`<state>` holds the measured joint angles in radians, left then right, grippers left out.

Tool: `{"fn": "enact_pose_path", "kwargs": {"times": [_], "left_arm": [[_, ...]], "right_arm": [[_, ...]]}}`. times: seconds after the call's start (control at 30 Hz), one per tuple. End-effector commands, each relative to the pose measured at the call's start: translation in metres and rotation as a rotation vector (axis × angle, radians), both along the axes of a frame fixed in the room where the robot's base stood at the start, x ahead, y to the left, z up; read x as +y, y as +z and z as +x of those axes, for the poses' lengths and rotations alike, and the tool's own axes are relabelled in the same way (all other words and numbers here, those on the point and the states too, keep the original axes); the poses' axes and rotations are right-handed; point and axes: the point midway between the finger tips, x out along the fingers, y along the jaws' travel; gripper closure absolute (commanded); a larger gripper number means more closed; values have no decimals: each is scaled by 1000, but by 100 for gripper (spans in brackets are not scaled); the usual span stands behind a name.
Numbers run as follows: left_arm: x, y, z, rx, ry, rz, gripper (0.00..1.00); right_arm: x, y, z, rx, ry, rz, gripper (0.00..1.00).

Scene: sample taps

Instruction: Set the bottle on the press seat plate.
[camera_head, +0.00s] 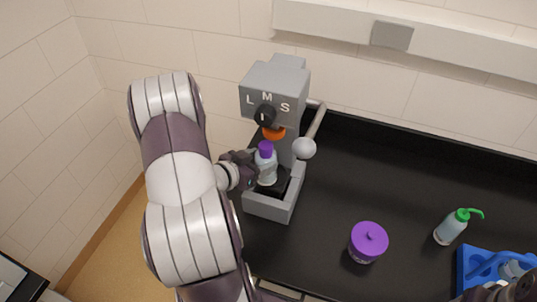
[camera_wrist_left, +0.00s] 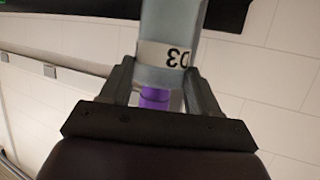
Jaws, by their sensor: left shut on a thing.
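The bottle (camera_head: 266,164) is clear with a purple cap and stands upright inside the grey press (camera_head: 275,90), below its orange nozzle part. My left gripper (camera_head: 258,170) comes in from the left and is shut on the bottle. In the left wrist view the bottle (camera_wrist_left: 170,28) shows between the two fingers, with a white label marked D3 and its purple cap. The dark seat plate (camera_head: 276,187) lies under the bottle in the press base. I cannot tell whether the bottle's bottom touches it.
The press has a dial marked L, M, S and a side lever with a grey ball (camera_head: 304,148). A purple lidded jar (camera_head: 368,241), a green-topped pump bottle (camera_head: 452,226) and a blue rack (camera_head: 470,262) stand to the right. The black counter (camera_head: 390,175) between is clear.

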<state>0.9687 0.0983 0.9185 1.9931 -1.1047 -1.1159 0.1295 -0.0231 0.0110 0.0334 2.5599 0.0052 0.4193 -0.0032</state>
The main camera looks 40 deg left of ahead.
Motion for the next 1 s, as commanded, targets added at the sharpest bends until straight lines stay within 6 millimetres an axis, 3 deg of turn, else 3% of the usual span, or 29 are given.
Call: {"fn": "enact_pose_path", "kwargs": {"times": [0.17,0.3,0.63,0.67,0.73,1.0], "left_arm": [[-5,3,37,-2,-7,1,100],[-3,-14,34,-2,-1,-1,100],[-3,-19,34,-2,-2,1,100],[-3,-20,34,-1,-1,0,35],[-3,-18,34,-1,-1,0,13],[-3,-18,34,-1,-2,1,13]], "right_arm": [[0,12,0,0,0,0,31],[0,15,0,0,0,0,31],[0,10,0,0,0,0,31],[0,10,0,0,0,0,31],[0,11,0,0,0,0,31],[0,11,0,0,0,0,31]]}}
